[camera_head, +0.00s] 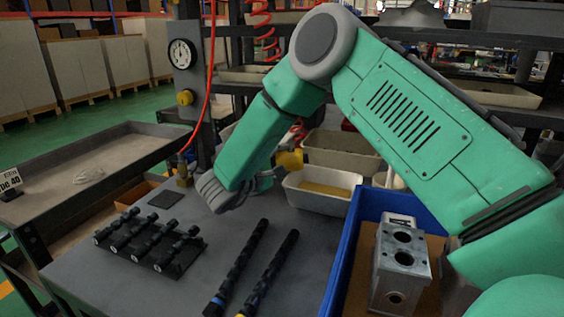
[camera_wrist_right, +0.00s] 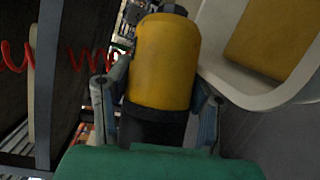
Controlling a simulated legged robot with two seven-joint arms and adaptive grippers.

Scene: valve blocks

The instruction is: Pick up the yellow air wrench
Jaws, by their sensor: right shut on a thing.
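In the right wrist view the yellow and black wrench (camera_wrist_right: 165,62) fills the middle, between the two fingers. My right gripper (camera_wrist_right: 158,108) is shut on it, with one finger on each side of the black part. In the head view my right forearm and hand hide most of the gripper (camera_head: 268,177). My left gripper is not in view.
A blue-rimmed crate (camera_head: 343,254) with a metal valve block (camera_head: 400,265) is at the right. Black valve spools (camera_head: 150,242) and two long black rods (camera_head: 268,272) lie on the grey table. A white bin (camera_head: 318,199) stands behind. A red hose hangs by the dark post (camera_head: 187,90).

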